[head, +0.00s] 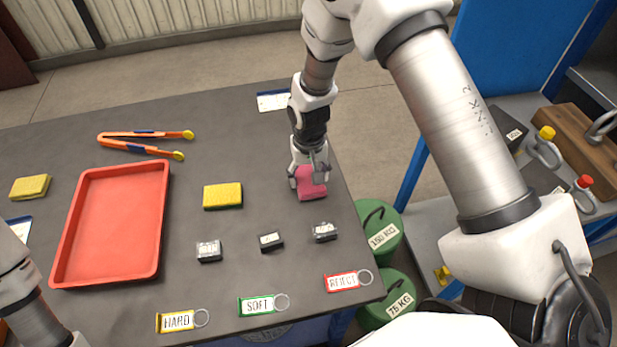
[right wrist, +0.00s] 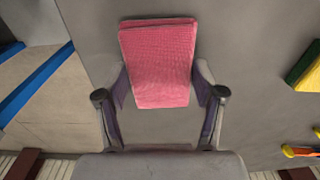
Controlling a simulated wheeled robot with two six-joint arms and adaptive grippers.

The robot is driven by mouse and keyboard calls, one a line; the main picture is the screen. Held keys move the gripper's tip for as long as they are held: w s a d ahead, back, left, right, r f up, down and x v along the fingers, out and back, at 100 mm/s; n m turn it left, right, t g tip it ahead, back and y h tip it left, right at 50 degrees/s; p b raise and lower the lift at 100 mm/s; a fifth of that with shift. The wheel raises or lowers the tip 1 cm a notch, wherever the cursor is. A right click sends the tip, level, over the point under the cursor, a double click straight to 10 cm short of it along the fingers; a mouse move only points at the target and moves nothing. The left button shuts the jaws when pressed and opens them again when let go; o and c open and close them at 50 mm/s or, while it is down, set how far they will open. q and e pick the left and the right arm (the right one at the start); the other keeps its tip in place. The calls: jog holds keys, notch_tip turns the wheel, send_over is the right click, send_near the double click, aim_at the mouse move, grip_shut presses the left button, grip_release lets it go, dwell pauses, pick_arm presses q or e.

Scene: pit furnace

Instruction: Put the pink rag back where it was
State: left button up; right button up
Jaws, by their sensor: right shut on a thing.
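The pink rag (head: 312,190) is a folded block at the right part of the dark table, below my right gripper (head: 309,176). My right gripper is shut on it, pointing down. In the right wrist view the rag (right wrist: 159,62) sits between the two fingers of the gripper (right wrist: 159,88). I cannot tell whether the rag touches the tabletop. Of my left arm only links show at the lower left; its gripper is out of view.
On the dark table (head: 270,130) are a red tray (head: 163,225), a yellow sponge (head: 222,196), another sponge (head: 30,187), orange tongs (head: 145,143), small labelled blocks (head: 270,242) and tags marked HARD (head: 178,321), SOFT (head: 257,305) and REJECT (head: 342,282). Green weights (head: 380,235) stand beyond the right edge.

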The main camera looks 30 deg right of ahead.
aim_at(309, 176)
jog(key=shift+w, duration=0.1)
jog(key=shift+w+d+f, duration=0.1)
jog(key=shift+w+f, duration=0.05)
jog(key=shift+f, duration=0.1)
jog(key=o, duration=1.1)
jog(key=shift+r, duration=0.15)
jog(key=shift+r, duration=0.25)
notch_tip(309, 176, up, 12)
jog(key=b, duration=0.1)
jog(key=shift+f, duration=0.2)
